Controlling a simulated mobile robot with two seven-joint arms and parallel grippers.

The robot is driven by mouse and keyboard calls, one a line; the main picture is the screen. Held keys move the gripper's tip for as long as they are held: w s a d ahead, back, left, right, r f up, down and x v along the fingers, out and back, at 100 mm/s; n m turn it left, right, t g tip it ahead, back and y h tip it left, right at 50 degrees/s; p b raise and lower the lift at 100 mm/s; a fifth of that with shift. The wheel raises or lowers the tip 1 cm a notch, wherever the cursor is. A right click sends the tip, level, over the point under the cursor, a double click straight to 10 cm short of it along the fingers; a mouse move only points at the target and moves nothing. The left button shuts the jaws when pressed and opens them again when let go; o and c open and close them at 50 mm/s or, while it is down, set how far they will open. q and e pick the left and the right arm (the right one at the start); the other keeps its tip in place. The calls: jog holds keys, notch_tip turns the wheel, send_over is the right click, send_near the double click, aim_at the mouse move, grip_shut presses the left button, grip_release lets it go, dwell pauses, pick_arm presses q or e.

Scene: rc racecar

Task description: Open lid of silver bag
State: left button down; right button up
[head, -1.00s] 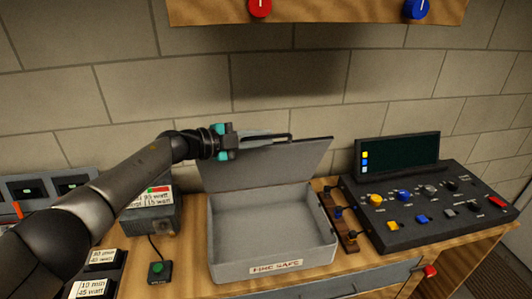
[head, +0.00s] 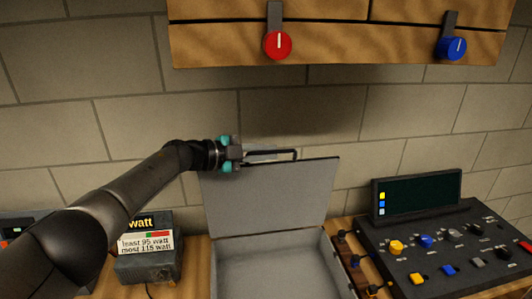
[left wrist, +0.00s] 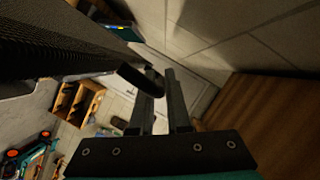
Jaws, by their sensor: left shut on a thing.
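The silver bag (head: 268,280) is a grey open box on the wooden bench in the head view. Its lid (head: 272,200) stands raised, close to upright, along the back edge. A black handle (head: 285,153) rises at the lid's top edge. My left gripper (head: 243,153) is shut on the handle at its left end. In the left wrist view, the fingers of my left gripper (left wrist: 160,95) reach up beside the dark handle (left wrist: 140,78). The box front is cut off below. My right gripper is not in view.
A console (head: 450,250) with knobs and a dark screen (head: 416,194) stands right of the box. A watt-labelled unit (head: 147,262) stands on the left. A wooden cabinet (head: 335,47) with red and blue knobs hangs above. A block wall is behind.

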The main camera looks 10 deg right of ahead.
pick_arm(q)
jog(key=c, duration=0.9)
grip_release()
jog(key=shift+p+v, duration=0.35)
jog(key=shift+v, duration=0.4)
jog(key=v, duration=1.3)
jog(key=shift+s+a+r, duration=0.1)
jog(key=shift+a+r, duration=0.05)
jog(key=shift+a, duration=0.15)
